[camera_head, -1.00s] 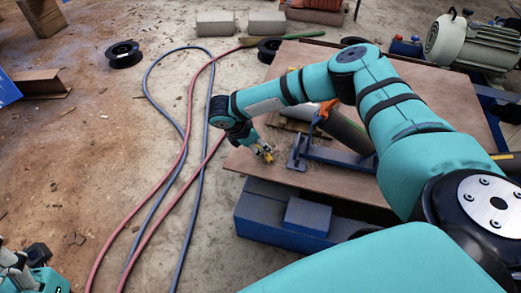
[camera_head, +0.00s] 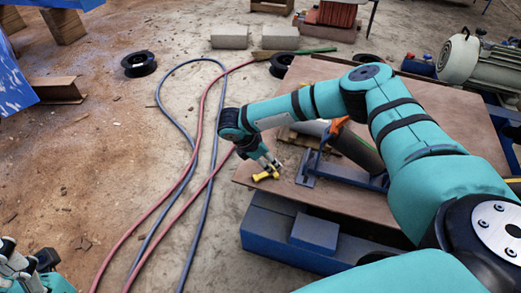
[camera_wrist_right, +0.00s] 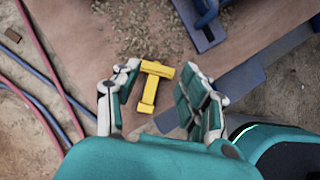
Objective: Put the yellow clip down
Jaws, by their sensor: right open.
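The yellow clip (camera_head: 266,175) is at the left edge of the brown board (camera_head: 440,105) in the head view. In the right wrist view the clip (camera_wrist_right: 149,88) looks T-shaped and lies between the fingers. My right gripper (camera_head: 271,165) is open over the clip. In the wrist view its fingers (camera_wrist_right: 163,82) stand apart on either side, with a gap on the right; the left finger is close to the clip, and I cannot tell if they touch. My left gripper (camera_head: 14,262) is partly in view at the lower left, away from the clip; its fingertips are unclear.
A blue steel bracket (camera_head: 340,178) and a grey cylinder (camera_head: 355,148) are on the board right of the clip. Red and blue hoses (camera_head: 208,130) run on the floor to the left. A blue block (camera_head: 314,233) stands in front of the board.

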